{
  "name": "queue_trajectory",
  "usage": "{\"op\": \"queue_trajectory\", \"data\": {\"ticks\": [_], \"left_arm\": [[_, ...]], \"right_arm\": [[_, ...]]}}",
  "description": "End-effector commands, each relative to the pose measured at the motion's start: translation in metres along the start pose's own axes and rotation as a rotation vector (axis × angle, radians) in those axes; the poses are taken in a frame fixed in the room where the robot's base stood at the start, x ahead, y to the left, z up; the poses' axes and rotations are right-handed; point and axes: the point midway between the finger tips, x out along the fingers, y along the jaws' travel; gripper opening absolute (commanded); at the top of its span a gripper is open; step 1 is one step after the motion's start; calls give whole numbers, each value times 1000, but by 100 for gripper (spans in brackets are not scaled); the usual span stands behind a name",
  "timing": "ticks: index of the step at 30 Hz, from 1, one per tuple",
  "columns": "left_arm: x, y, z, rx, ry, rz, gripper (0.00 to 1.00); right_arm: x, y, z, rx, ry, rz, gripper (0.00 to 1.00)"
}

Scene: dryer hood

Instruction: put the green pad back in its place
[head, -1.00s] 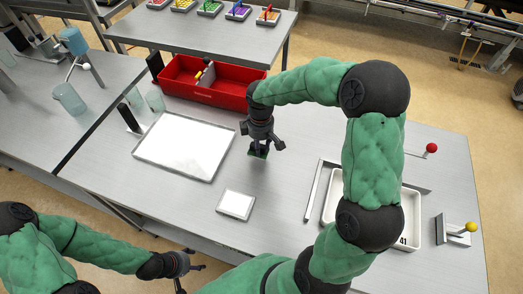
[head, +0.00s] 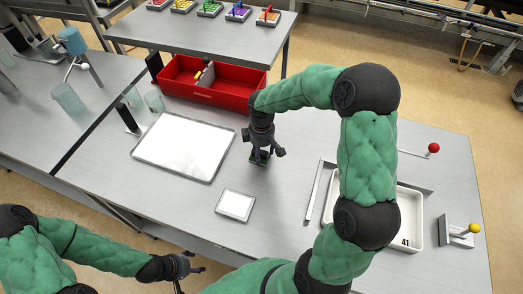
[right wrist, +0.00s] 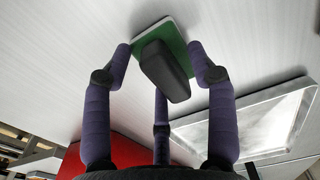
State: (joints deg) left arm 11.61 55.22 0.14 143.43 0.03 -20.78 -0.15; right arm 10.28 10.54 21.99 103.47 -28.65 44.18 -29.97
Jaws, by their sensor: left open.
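The green pad (head: 260,158) is a small flat green block with a dark upright grip on top, on the grey table just right of the large white plate. In the right wrist view the pad (right wrist: 178,38) shows its green face and pale rim, with the dark grip (right wrist: 165,70) pointing toward the camera. My right gripper (head: 262,151) is over it, pointing down. Its fingers (right wrist: 160,62) are spread around the dark grip, with visible gaps beside it. My left gripper (head: 189,270) is open and empty, off the table's front edge.
A framed white plate (head: 183,147) and a small white plate (head: 235,205) lie nearby. A red divided bin (head: 222,92) stands behind. Several coloured blocks, one green (head: 210,8), sit on the back table. A white tray (head: 412,215) and levers with red (head: 433,148) and yellow knobs stand right.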

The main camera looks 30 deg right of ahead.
Motion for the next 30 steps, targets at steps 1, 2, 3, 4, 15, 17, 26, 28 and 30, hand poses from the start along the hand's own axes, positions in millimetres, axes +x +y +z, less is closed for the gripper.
{"op": "queue_trajectory", "data": {"ticks": [1, 2, 3, 4, 15, 17, 26, 28, 30], "left_arm": [[0, 0, 0, 0, 0, 0, 62], [0, 0, 0, 0, 0, 0, 62], [0, 0, 0, 0, 0, 0, 62], [-1, 0, 0, 0, 0, 0, 62], [-16, 6, 1, 0, 0, 0, 62], [-18, 7, 1, 0, 0, 0, 62], [-27, 10, 1, 0, 0, 0, 62], [-28, 10, 1, 0, 0, 0, 62], [-28, 10, 1, 0, 0, 0, 62]], "right_arm": [[0, 0, 0, 0, 0, 0, 58], [0, 0, 0, 0, 0, 0, 58], [-1, 0, 0, 0, 0, 0, 58], [-2, 0, 0, 0, 0, 0, 58], [-60, 1, -1, 1, 4, 4, 58], [-71, 1, -1, 1, 3, 3, 58], [-115, 0, -1, 0, 2, 2, 58], [-120, 0, 0, 0, 1, 1, 58], [-122, 0, 0, 0, 0, 1, 58]]}}
